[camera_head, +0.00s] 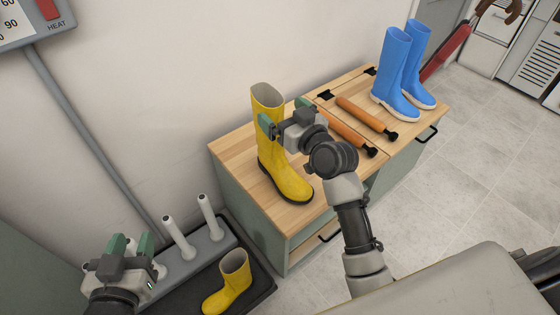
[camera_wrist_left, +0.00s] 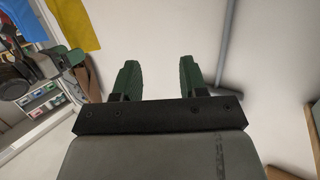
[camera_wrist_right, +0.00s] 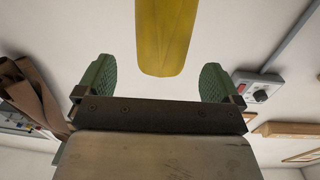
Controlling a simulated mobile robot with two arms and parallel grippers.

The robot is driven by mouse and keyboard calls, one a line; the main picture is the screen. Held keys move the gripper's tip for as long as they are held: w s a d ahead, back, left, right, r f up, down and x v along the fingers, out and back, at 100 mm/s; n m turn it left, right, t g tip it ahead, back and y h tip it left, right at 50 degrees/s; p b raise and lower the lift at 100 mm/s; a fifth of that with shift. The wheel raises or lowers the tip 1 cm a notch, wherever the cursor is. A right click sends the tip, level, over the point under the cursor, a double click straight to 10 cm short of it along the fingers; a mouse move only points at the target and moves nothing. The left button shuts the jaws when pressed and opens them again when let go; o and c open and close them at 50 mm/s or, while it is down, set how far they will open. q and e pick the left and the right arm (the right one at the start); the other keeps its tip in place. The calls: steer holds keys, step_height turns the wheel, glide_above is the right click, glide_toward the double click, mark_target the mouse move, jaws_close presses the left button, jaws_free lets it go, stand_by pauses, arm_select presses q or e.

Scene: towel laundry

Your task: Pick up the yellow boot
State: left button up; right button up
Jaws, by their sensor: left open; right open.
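One yellow boot (camera_head: 272,155) stands upright on the wooden top of the cabinet, near its left end. My right gripper (camera_head: 284,113) is open at the boot's upper shaft, with a finger towards each side. In the right wrist view the yellow boot (camera_wrist_right: 166,35) shows between and beyond the open fingers (camera_wrist_right: 158,80); I cannot tell whether they touch it. A second yellow boot (camera_head: 229,283) stands low on the dark tray. My left gripper (camera_head: 131,244) is open and empty at the lower left, and its green fingers (camera_wrist_left: 160,80) show apart in the left wrist view.
The cabinet (camera_head: 240,195) also bears two orange-brown rods with black ends (camera_head: 365,115) and a pair of blue boots (camera_head: 391,75). A grey rack with white pegs (camera_head: 200,250) stands by the dark tray (camera_head: 262,285). Tiled floor (camera_head: 480,170) is clear at right.

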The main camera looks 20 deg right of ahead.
mark_target(258, 92)
steer(key=b+x, duration=0.1)
steer(key=x, duration=0.3)
steer(key=shift+a+f, duration=0.15)
steer(key=shift+w+a, duration=0.15)
steer(key=shift+w, duration=0.4)
arm_select(q)
steer(key=r+t, duration=0.1)
steer(key=r+t+h, duration=0.1)
steer(key=r+t, duration=0.1)
steer(key=d+r+t, duration=0.1)
steer(key=r, duration=0.1)
steer(key=shift+w, duration=0.3)
arm_select(e)
steer(key=c, duration=1.6)
steer(key=shift+o, duration=0.2)
arm_select(q)
steer(key=shift+f, duration=0.1)
arm_select(e)
steer(key=shift+r, duration=0.25)
